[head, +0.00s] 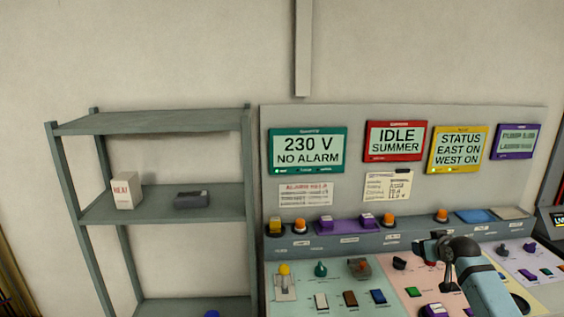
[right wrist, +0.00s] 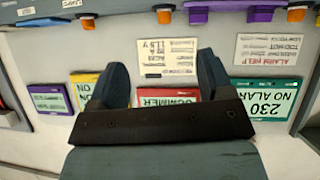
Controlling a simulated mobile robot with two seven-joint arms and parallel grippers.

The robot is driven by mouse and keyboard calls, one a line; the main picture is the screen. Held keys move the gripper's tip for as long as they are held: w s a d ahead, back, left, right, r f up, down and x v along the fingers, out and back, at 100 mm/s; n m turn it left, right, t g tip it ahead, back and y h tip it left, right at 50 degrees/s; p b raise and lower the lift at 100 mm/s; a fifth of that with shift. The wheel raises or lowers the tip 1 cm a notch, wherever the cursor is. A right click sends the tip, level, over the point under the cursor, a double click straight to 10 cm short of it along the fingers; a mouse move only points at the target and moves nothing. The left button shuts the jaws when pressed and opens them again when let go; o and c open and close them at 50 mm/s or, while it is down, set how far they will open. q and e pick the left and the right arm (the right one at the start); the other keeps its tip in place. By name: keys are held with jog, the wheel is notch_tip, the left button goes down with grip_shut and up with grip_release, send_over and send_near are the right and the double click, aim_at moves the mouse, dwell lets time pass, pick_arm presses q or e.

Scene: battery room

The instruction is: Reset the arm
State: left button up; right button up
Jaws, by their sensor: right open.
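My right arm comes in from the lower right in the head view. My right gripper (head: 432,247) is in front of the console, over the upper part of its sloped desk. In the right wrist view, which looks upside down, the right gripper (right wrist: 162,78) is open, with its two dark fingers spread and nothing between them. Past the fingers is the console's upright panel, with a red screen (right wrist: 167,97) partly hidden by the gripper. My left gripper is not in view.
The console's upright panel (head: 345,205) carries several screens, notes and a row of coloured buttons. Its sloped desk (head: 333,279) holds several levers, knobs and switches below my right gripper. A grey shelf (head: 155,205) at the left holds a white box (head: 126,191) and a dark device (head: 192,200).

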notch_tip(320, 180, up, 8)
jog(key=w+d+n+t+h, duration=0.2)
jog(key=t, duration=0.4)
jog(key=s+a+f+g+y, duration=0.2)
jog(key=s+a+f, duration=0.5)
jog(key=s+f, duration=0.4)
jog(key=s+a+f+g+y, duration=0.1)
jog(key=s+a+f, duration=0.7)
jog(key=f, duration=0.5)
jog(key=s+a+f+g, duration=0.1)
jog(key=s+a+f, duration=0.1)
jog(key=s, duration=0.8)
jog(key=s+a+f+g+y, duration=0.1)
jog(key=s+a+f, duration=0.2)
jog(key=s, duration=0.7)
jog(key=s+a+f+g+y, duration=0.1)
jog(key=s+a, duration=0.4)
jog(key=s, duration=0.5)
jog(key=shift+f+g, duration=0.3)
jog(key=shift+f, duration=0.5)
